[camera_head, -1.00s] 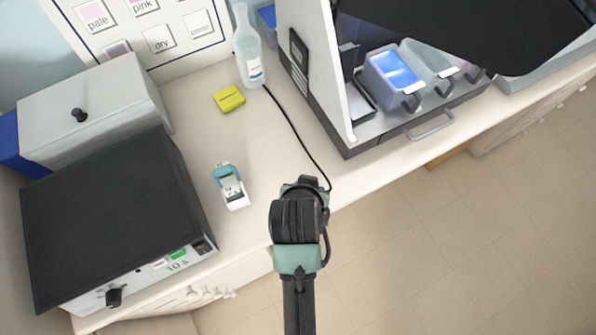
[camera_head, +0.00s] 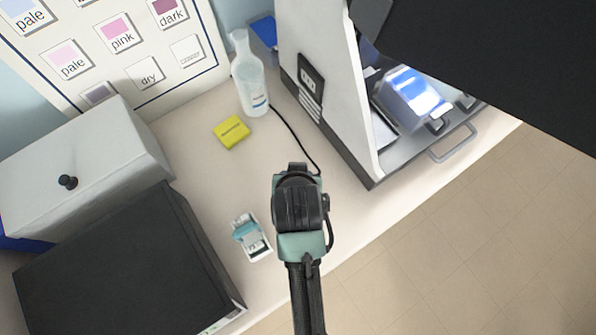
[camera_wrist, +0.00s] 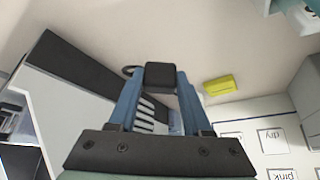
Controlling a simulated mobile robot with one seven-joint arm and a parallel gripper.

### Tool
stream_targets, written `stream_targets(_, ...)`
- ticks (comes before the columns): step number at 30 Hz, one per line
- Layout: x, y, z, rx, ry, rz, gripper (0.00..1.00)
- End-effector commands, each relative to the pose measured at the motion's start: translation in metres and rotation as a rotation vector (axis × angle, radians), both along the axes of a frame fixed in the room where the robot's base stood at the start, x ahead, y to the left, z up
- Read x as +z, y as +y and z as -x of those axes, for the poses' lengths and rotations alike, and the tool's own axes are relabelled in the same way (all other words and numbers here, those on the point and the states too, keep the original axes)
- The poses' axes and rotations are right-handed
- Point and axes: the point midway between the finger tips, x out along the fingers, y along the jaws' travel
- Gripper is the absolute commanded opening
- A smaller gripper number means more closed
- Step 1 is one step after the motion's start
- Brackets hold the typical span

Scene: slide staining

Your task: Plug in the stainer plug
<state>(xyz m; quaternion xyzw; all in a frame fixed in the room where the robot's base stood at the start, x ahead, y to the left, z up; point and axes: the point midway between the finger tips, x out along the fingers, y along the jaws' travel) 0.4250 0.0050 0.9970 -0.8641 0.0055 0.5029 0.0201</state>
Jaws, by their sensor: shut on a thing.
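My gripper (camera_wrist: 158,88) is shut on a black block-shaped plug (camera_wrist: 161,75), held between the two blue fingers in the wrist view. In the head view my gripper (camera_head: 297,172) is over the counter, left of the white stainer (camera_head: 330,75), and its wrist hides the plug. A thin black cord (camera_head: 297,134) runs from beside the bottle to my gripper. A black panel with a pale socket (camera_head: 310,82) is on the stainer's left side wall, apart from my gripper.
A clear bottle (camera_head: 251,85) and a yellow block (camera_head: 231,131) stand behind my gripper. A small teal-and-white container (camera_head: 251,237) is to its left. A dark-topped box (camera_head: 120,265) and a grey box (camera_head: 85,165) fill the left. The counter's front edge is at right.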

Motion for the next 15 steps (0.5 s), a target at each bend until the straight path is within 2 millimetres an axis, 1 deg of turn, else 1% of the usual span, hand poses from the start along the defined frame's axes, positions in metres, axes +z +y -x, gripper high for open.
stream_targets(1, 0.002, 0.007, -0.015, -0.042, -0.008, -0.051, 0.00)
stream_targets(2, 0.002, 0.010, -0.021, -0.070, -0.010, -0.084, 0.00)
stream_targets(6, 0.004, 0.028, -0.054, -0.244, -0.048, -0.305, 0.00)
stream_targets(9, 0.007, 0.038, -0.072, -0.365, -0.104, -0.482, 0.00)
stream_targets(15, 0.016, 0.050, -0.094, -0.534, -0.241, -0.766, 0.00)
